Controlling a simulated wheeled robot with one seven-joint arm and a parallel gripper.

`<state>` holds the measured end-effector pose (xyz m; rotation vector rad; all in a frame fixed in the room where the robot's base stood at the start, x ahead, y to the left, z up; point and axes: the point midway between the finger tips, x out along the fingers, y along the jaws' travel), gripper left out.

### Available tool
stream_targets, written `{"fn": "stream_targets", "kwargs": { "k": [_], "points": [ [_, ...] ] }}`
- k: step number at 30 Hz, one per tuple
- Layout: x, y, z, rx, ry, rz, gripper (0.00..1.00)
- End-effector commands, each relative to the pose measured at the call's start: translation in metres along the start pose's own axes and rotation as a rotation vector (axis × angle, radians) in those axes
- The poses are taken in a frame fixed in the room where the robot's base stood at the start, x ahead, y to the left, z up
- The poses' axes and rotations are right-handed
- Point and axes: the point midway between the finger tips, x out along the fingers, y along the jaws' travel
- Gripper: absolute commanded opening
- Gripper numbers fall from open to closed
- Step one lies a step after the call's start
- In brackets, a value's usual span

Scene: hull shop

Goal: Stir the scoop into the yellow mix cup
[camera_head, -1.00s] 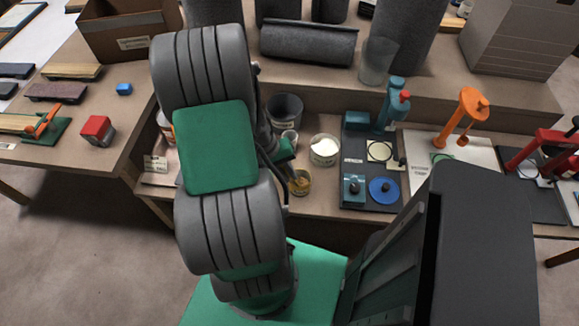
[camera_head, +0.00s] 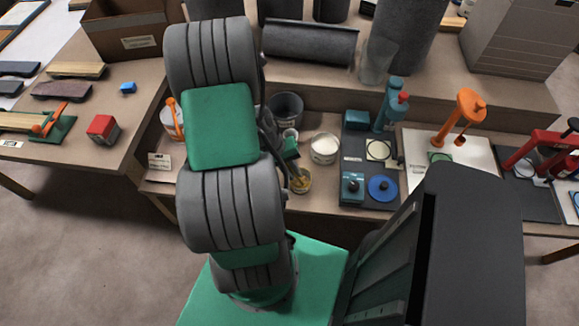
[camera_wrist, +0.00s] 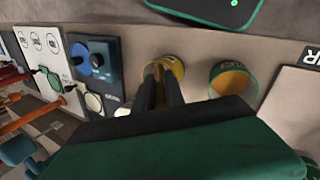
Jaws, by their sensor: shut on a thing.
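The yellow mix cup (camera_head: 302,184) stands near the front edge of the bench in the head view, just below my gripper (camera_head: 294,163). In the wrist view the yellow cup (camera_wrist: 175,67) is straight ahead of my gripper fingers (camera_wrist: 160,88). My gripper is shut on a thin tan tool (camera_wrist: 157,73), whose end reaches over or into the cup's mouth. How deep it goes, and whether scooped material is in the cup, I cannot tell. The fingers hide part of the cup.
A green-rimmed cup (camera_wrist: 250,85) with orange inside stands beside the yellow cup. A tub of white material (camera_head: 324,148) and a dark bucket (camera_head: 286,107) stand behind. The dark mixing station (camera_head: 370,160) with a blue disc is to the right.

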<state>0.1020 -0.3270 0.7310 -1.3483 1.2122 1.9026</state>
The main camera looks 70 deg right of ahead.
Motion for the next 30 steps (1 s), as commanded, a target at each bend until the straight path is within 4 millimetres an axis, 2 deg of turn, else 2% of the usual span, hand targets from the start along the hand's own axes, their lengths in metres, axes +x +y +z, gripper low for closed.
{"fn": "stream_targets", "kwargs": {
  "k": [2,6,17,30],
  "points": [
    [0.002,0.003,-0.007,0.001,0.002,-0.001,0.00],
    [-0.002,-0.005,-0.008,-0.002,0.001,0.000,0.00],
    [-0.005,-0.005,-0.008,-0.001,0.001,0.000,0.00],
    [-0.046,-0.004,-0.008,-0.002,0.002,0.000,0.00]
  ]
}}
